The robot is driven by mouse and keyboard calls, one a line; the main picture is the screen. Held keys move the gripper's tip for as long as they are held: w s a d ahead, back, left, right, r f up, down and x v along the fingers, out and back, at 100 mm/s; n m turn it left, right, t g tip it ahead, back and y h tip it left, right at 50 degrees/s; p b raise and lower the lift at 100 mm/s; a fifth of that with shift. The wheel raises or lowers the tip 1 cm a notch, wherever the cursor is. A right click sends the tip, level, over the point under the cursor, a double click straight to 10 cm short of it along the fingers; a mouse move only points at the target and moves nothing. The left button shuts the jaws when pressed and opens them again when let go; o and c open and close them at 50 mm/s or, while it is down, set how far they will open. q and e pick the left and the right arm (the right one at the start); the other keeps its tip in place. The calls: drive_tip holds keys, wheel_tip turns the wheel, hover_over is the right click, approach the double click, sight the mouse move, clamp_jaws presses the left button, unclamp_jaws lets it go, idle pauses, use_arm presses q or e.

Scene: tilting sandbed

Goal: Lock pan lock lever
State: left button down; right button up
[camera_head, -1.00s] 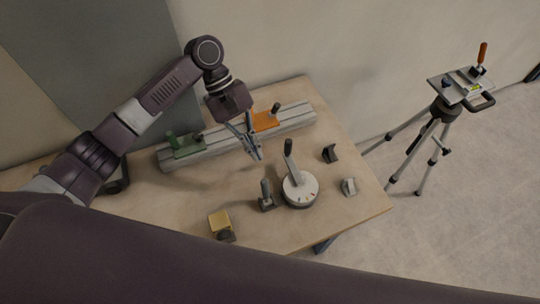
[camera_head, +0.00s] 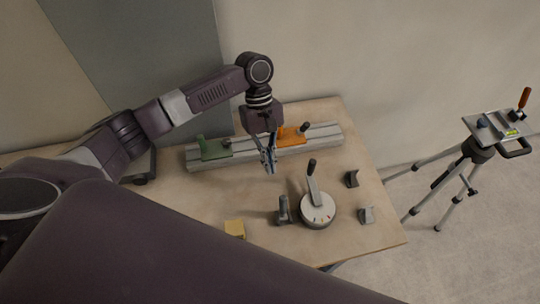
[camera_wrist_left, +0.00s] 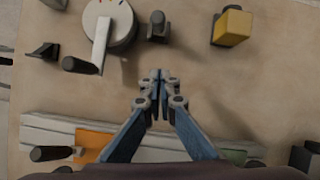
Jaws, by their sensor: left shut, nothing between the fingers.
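A round pale dial (camera_head: 318,210) with coloured rim marks carries a grey lever (camera_head: 313,190) with a black knob, pointing toward the rail. In the left wrist view, the dial (camera_wrist_left: 118,22) is at the top left and its lever (camera_wrist_left: 101,45) points down-left. A tripod (camera_head: 478,152) at the right bears a plate with a red-orange handle (camera_head: 525,97). I cannot tell for certain which lever is the pan lock. My left gripper (camera_head: 270,171) is shut and empty above the table, left of the dial lever and apart from it; its tips (camera_wrist_left: 158,76) are together.
A grey rail (camera_head: 238,156) with a green slider (camera_head: 215,148) and an orange slider (camera_head: 291,136) lies along the back. A short upright dark lever (camera_head: 283,211) and a yellow block (camera_head: 235,228) stand left of the dial, two small brackets (camera_head: 351,179) right of it.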

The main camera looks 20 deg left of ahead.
sight(283, 207)
use_arm(q)
drive_tip(key=p+x, duration=0.1)
drive_tip(key=x, duration=0.4)
drive_tip(key=shift+s+d+f, duration=0.15)
drive_tip(key=shift+s+f, duration=0.1)
drive_tip(key=shift+s+d+r+p, duration=0.25)
drive_tip(key=shift+s+d+p, duration=0.3)
drive_tip(key=shift+s+d+r+p, duration=0.25)
drive_tip(key=shift+s+d+p, duration=0.25)
drive_tip(key=shift+d, duration=0.1)
drive_tip(key=shift+s+d, duration=0.2)
drive_tip(key=shift+w, duration=0.15)
